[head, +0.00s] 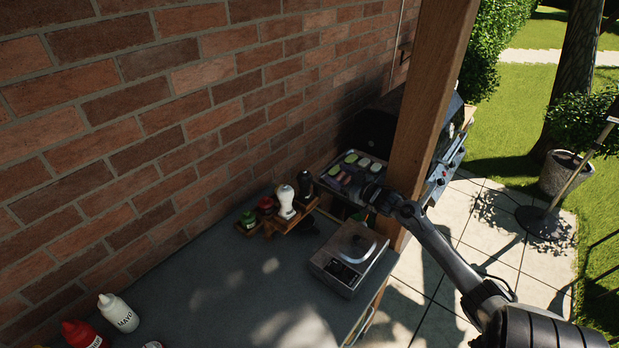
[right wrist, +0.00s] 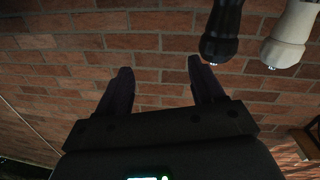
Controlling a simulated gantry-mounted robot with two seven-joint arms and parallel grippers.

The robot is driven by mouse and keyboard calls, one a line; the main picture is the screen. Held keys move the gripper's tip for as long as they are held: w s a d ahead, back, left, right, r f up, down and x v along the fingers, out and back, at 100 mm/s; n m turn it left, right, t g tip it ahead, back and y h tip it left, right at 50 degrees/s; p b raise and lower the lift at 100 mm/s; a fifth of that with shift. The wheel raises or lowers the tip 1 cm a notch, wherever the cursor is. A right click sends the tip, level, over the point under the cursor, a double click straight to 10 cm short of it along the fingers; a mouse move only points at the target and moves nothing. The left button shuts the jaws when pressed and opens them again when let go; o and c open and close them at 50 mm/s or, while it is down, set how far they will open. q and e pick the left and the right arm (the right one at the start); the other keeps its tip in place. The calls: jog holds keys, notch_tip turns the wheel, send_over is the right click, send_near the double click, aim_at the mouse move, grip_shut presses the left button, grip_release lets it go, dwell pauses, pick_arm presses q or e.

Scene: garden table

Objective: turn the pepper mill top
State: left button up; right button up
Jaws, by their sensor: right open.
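The dark mill (head: 304,187), which I take as the pepper mill, stands beside a white mill (head: 287,201) at the right end of a wooden rack on the counter by the brick wall. In the right wrist view the dark mill (right wrist: 222,35) and the white mill (right wrist: 291,36) appear upside down at the upper right, their tops with small metal knobs. My right gripper (head: 372,193) is to the right of the mills, apart from them. In the right wrist view its two fingers (right wrist: 163,85) are spread and empty, with brick wall behind. My left gripper is out of view.
A wooden post (head: 428,110) rises close to my right arm. A tray of sliced food (head: 352,172) lies behind. Sauce bottles (head: 119,313) stand front left; mid-counter is clear.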

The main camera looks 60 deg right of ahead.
jog(key=m+h, duration=0.1)
jog(key=h, duration=0.1)
jog(key=m+g+h+p, duration=0.2)
jog(key=m+g+h, duration=0.25)
jog(key=m, duration=0.25)
send_near(303, 175)
notch_tip(303, 175, down, 3)
jog(key=d, duration=0.2)
jog(key=shift+w+a+t+h, duration=0.2)
jog(key=shift+w+t+h, duration=0.2)
jog(key=shift+w, duration=0.2)
jog(key=x, duration=1)
jog(key=shift+w+d, duration=0.1)
jog(key=shift+d, duration=0.15)
